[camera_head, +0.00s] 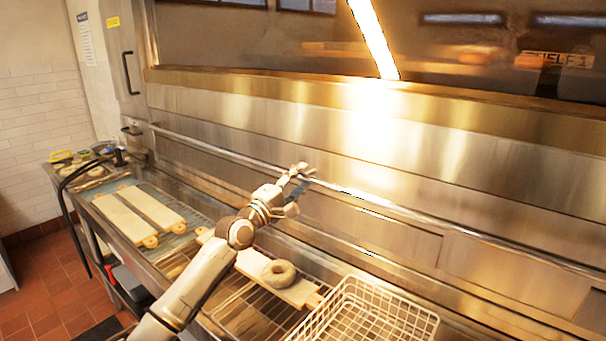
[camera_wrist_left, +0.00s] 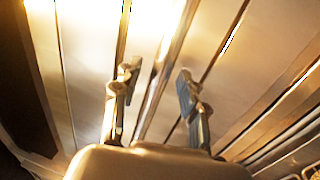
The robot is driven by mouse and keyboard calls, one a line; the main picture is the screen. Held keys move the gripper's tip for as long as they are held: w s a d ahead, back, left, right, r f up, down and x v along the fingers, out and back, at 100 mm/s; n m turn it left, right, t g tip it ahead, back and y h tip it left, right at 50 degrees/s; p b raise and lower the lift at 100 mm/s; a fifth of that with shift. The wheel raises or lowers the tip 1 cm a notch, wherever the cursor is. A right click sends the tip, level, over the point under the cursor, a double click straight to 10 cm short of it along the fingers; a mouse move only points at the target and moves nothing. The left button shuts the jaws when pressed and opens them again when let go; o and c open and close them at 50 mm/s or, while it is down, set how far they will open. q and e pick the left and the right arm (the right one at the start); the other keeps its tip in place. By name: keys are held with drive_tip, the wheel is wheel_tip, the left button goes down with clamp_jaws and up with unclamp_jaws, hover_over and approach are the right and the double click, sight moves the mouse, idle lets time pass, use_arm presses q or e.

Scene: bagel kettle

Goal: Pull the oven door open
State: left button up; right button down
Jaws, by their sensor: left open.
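The oven is a wide steel front with a dark glass window (camera_head: 270,40) above. A long horizontal bar handle (camera_head: 400,210) runs across the steel below the window. My left gripper (camera_head: 299,180) is at the bar, its fingers pointing toward the oven front. In the left wrist view the left gripper (camera_wrist_left: 155,88) is open, with the bar (camera_wrist_left: 160,75) running between its two fingers. I cannot tell whether either finger touches the bar. My right gripper is in neither view.
A bagel (camera_head: 279,273) lies on a board on the counter below my left arm. A white wire basket (camera_head: 370,318) stands to its right. Two long boards (camera_head: 120,219) lie at the left. A tiled floor (camera_head: 45,270) is open at the lower left.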

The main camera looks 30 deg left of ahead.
use_arm(q)
drive_tip(key=shift+w+r, duration=0.15)
drive_tip(key=shift+w, duration=0.55)
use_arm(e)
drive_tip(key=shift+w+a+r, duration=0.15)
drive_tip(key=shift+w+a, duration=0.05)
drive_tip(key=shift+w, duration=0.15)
use_arm(q)
drive_tip(key=shift+c, duration=0.7)
clamp_jaws()
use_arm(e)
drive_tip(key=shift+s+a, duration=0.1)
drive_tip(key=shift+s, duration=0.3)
